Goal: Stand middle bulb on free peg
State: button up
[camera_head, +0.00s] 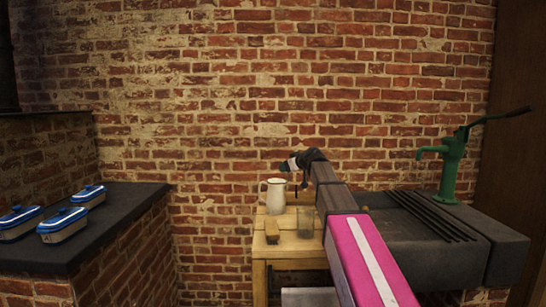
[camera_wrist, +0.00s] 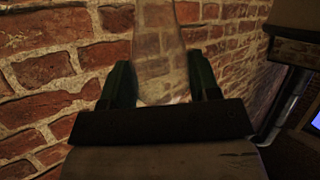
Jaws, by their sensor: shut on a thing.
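In the wrist view my gripper (camera_wrist: 160,88) has its two dark green fingers closed on a clear glass bulb (camera_wrist: 158,45). The brick wall shows through the glass, and the bulb runs out of the top of the picture. In the head view my gripper (camera_head: 289,166) is raised above the wooden table (camera_head: 290,265), in front of the brick wall; the bulb is too small and unclear to make out there. A thin dark upright shape (camera_head: 296,192) below the gripper may be a peg, but I cannot tell. I see no other bulbs clearly.
On the table stand a white jug (camera_head: 276,196), a clear glass vessel (camera_head: 306,222) and a small brown block (camera_head: 272,232). A dark ribbed sink (camera_head: 470,240) with a green hand pump (camera_head: 450,165) is at right. Several blue-lidded dishes (camera_head: 62,225) sit on the left counter (camera_head: 120,205).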

jog(key=w+a+r+n+g+y, duration=0.3)
jog(key=a+r+n+g+y, duration=0.15)
jog(key=a, duration=0.25)
jog(key=shift+n+h, duration=0.25)
jog(key=shift+s+d+f, duration=0.1)
jog(key=shift+d+f, duration=0.05)
jog(key=shift+f, duration=2.35)
jog(key=shift+d+f, duration=0.1)
jog(key=shift+f, duration=2.4)
jog(key=o, duration=1.1)
